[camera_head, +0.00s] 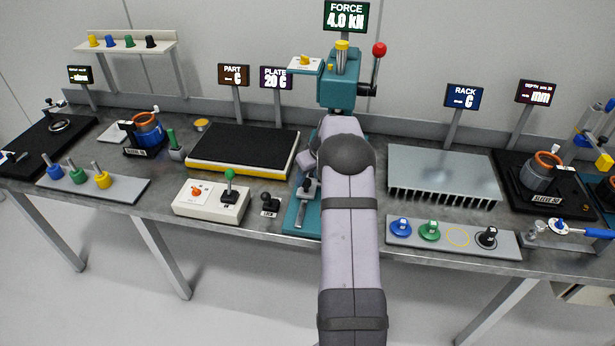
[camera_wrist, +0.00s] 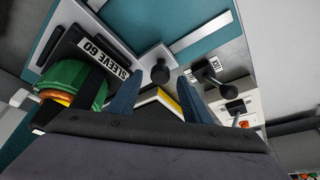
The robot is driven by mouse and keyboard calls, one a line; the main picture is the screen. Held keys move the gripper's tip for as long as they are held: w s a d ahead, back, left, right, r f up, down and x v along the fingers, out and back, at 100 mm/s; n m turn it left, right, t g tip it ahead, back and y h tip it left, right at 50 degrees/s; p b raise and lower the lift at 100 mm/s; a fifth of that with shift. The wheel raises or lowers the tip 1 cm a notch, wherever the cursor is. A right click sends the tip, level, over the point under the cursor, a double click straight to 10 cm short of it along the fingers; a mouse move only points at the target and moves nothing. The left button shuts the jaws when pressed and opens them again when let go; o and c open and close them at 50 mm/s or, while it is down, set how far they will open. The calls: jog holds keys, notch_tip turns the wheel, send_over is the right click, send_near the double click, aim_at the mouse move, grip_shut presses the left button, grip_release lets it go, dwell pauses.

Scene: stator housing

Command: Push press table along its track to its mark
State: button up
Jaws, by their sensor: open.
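The teal press (camera_head: 340,90) stands at the middle of the bench, with its teal base (camera_head: 301,215) showing left of my arm. My arm hides most of the press table in the head view. In the wrist view the table (camera_wrist: 66,18) is a pale plate bearing a black holder (camera_wrist: 88,52) labelled SLEEVE 60 and a green housing (camera_wrist: 75,85) with an orange ring. A black knob (camera_wrist: 160,73) on a pale bar shows just beyond my fingertips. My gripper (camera_wrist: 153,85) is open and empty, pointing down; contact with the knob cannot be told. The mark is not discernible.
A control box (camera_head: 211,200) with a green-topped lever and a small black lever (camera_head: 269,202) stand left of the press base. A black-topped tray (camera_head: 243,146) lies behind them. A finned rack (camera_head: 444,178) and a knob strip (camera_head: 455,238) are on the right.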

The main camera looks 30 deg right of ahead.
jog(key=shift+p+x, duration=0.3)
jog(key=shift+x, duration=0.9)
grip_shut()
jog(key=shift+a, duration=0.1)
jog(key=shift+s+a, duration=0.15)
jog(key=shift+s, duration=0.05)
jog(key=s+a+b, duration=0.9)
jog(key=s+a, duration=0.6)
jog(key=shift+s+a, duration=0.2)
grip_release()
jog(key=shift+s+a, duration=0.1)
